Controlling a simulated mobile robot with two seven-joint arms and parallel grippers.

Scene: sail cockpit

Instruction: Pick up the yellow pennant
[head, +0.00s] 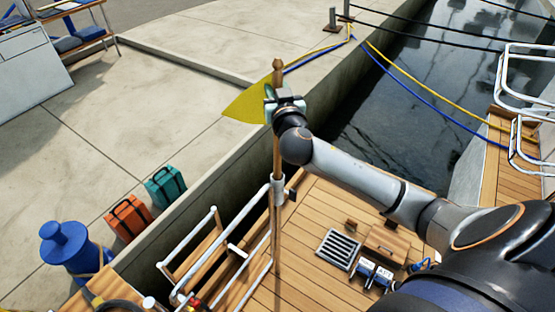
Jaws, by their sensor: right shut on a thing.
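The yellow pennant (246,106) is a triangle that points left from the upper part of a wooden pole (277,225). The pole stands upright in a holder on the white rail. My right gripper (271,103) is at the pole near the pennant's inner edge and is shut. The gripper partly hides the pennant's edge and the pole there, so exactly what lies between the fingers is hard to see. My left gripper is not in view.
A white rail (208,288) stands at the edge of the wooden deck (320,212). A grate (338,249) lies in the deck. A blue bollard (68,250), an orange case (128,217) and a teal case (165,188) stand on the quay. Blue and yellow ropes cross above the water.

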